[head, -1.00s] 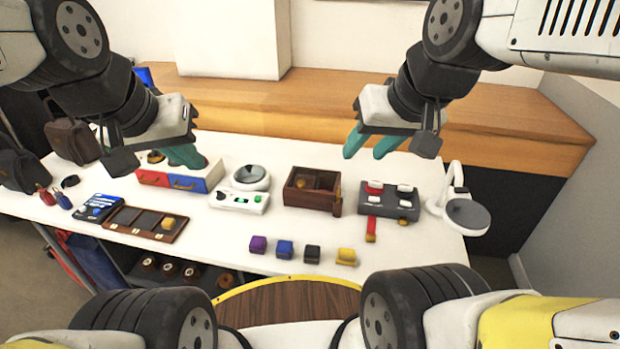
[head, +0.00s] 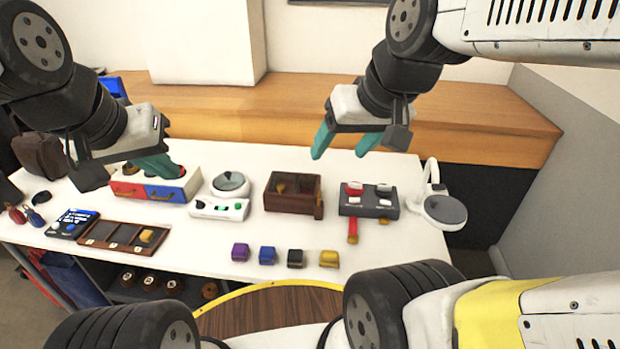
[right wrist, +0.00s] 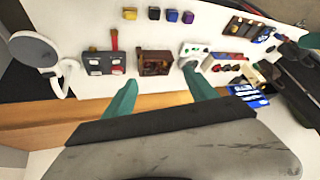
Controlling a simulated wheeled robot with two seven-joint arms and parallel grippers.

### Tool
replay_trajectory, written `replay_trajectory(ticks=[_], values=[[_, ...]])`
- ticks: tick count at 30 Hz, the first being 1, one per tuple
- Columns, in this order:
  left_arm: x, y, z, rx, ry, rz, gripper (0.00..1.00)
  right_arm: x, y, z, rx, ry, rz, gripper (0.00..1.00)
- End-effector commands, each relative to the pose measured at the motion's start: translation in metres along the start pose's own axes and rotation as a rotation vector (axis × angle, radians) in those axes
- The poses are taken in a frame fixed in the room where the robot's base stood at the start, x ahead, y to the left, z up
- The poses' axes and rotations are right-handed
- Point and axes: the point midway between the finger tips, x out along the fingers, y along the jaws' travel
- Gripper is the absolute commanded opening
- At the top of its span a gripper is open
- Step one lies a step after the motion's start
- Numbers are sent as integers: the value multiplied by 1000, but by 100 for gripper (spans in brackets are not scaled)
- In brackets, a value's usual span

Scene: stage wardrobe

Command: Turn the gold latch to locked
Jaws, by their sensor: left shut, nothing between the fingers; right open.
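A dark wooden box (head: 291,203) stands mid-table, with a small brownish-gold upright piece (head: 319,207) at its front right corner. This may be the gold latch; its setting is too small to read. The box (right wrist: 154,63) also shows in the right wrist view, beyond and between the fingertips. My right gripper (head: 340,155) is open and empty, raised above the back of the table behind the box, apart from it. My left gripper (head: 160,170) is shut and empty, in front of the red and blue drawer unit in the picture; whether it touches is unclear.
A grey switch panel (head: 371,209) with a red strip and a round-topped lamp stand (head: 444,211) are right of the box. A white dial device (head: 219,208) and the drawer unit (head: 151,188) are left. Several small coloured blocks line the front. A compartment tray (head: 125,236) lies front left.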

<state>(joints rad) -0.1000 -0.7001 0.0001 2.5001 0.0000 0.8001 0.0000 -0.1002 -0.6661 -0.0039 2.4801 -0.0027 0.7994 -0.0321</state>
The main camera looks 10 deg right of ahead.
Motion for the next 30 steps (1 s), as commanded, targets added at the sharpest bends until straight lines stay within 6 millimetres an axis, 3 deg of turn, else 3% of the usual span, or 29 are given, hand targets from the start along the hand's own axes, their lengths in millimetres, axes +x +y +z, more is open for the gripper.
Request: replay_trajectory(ticks=[5, 8, 16, 24, 30], values=[[0, 0, 0, 0, 0, 0, 0, 27, 10, -35, -152, -87, 0, 65], [0, 0, 0, 0, 0, 0, 0, 54, 18, -58, -275, -148, -5, 65], [0, 0, 0, 0, 0, 0, 0, 147, 44, -105, -606, -312, -41, 65], [0, 0, 0, 0, 0, 0, 0, 262, 73, -114, -935, -475, -118, 65], [0, 0, 0, 0, 0, 0, 0, 320, 87, -106, -1097, -550, -171, 65]])
